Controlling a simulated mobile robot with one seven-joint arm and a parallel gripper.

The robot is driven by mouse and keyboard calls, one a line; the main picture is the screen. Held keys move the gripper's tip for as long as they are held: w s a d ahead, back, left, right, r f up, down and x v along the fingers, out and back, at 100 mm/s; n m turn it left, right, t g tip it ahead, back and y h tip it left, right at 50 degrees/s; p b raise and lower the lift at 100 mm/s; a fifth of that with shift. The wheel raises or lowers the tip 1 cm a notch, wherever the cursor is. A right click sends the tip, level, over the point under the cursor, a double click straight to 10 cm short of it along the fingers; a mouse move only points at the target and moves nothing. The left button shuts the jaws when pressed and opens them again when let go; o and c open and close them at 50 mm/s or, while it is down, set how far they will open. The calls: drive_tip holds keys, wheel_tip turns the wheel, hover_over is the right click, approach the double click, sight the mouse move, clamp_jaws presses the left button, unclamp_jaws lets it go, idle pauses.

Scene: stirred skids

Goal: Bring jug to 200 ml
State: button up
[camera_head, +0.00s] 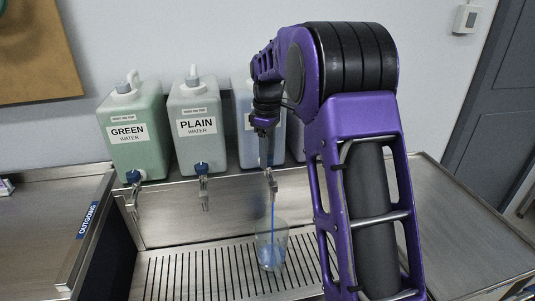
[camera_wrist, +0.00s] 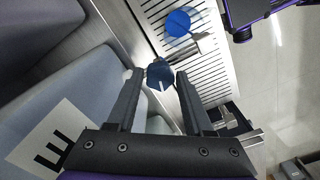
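The clear jug (camera_head: 271,247) stands on the slatted drip grate under the third tap (camera_head: 272,184). A thin blue stream (camera_head: 272,215) runs from that tap into it. Blue liquid lies in its lower part; I cannot read any marks. In the wrist view the blue liquid in the jug (camera_wrist: 178,23) shows as a round disc beyond the tap. My gripper (camera_head: 267,152) points down at the third tap. In the wrist view its fingers (camera_wrist: 159,84) stand apart on either side of the blue tap knob (camera_wrist: 160,73), with small gaps visible.
A green-water canister (camera_head: 137,150) and a plain-water canister (camera_head: 199,145) stand left of the third canister (camera_head: 246,150), whose label is mostly hidden. Another canister is largely behind my arm. A steel counter marked OUTGOING (camera_head: 87,220) lies left; the right counter (camera_head: 455,235) is clear.

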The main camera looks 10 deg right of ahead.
clamp_jaws()
drive_tip(key=shift+r+m+p, duration=0.2)
drive_tip(key=shift+m+p, duration=0.45)
drive_tip(key=shift+m, duration=0.05)
drive_tip(key=shift+f+m+p, duration=0.15)
drive_tip(key=shift+m+p, duration=0.15)
drive_tip(key=shift+m, duration=0.4)
drive_tip(key=shift+o, duration=2.1)
unclamp_jaws()
wheel_tip(320, 180, up, 17)
drive_tip(key=shift+r+p, duration=0.2)
drive_tip(key=shift+p, duration=0.1)
drive_tip(key=shift+r, duration=0.1)
